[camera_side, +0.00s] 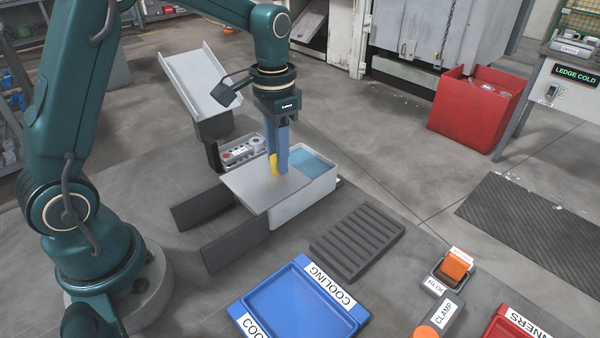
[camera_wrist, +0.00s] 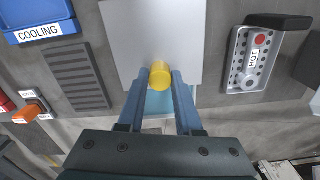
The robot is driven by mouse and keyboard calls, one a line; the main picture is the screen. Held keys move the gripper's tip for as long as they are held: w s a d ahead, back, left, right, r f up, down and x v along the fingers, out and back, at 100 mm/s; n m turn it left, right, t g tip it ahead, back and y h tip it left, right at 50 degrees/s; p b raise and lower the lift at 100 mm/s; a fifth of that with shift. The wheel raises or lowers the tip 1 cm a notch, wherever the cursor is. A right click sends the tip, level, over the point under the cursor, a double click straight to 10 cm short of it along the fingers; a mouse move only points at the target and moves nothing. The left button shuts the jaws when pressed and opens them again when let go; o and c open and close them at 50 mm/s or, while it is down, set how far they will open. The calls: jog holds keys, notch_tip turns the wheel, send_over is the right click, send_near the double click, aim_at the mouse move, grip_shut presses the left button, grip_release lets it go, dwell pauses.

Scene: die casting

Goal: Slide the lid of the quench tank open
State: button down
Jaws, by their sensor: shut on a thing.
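The quench tank (camera_side: 303,204) is a light grey box with blue water (camera_side: 312,163) showing at its right end in the side view. Its flat grey lid (camera_side: 254,191) covers the left part and juts out past the tank to the left, over dark rails. In the wrist view the lid (camera_wrist: 130,35) lies beyond the fingertips, with a strip of water (camera_wrist: 158,103) between the fingers. A yellow knob (camera_wrist: 161,76) stands on the lid near its edge. My gripper (camera_side: 279,168) points down, its blue fingers (camera_wrist: 160,80) shut on the knob.
Two dark rails (camera_side: 235,244) extend left of the tank. A perforated tray marked HOT (camera_wrist: 251,60) lies beside it. A ribbed dark rack (camera_side: 357,242) and the blue COOLING tray (camera_side: 298,306) lie in front. A grey chute (camera_side: 212,83) and a red bin (camera_side: 478,108) stand behind.

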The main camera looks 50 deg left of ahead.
aim_at(231, 176)
jog(key=s, duration=0.9)
jog(key=shift+s+r, duration=0.1)
jog(key=shift+s, duration=0.05)
jog(key=c, duration=0.6)
grip_release()
jog(key=shift+r, duration=2.55)
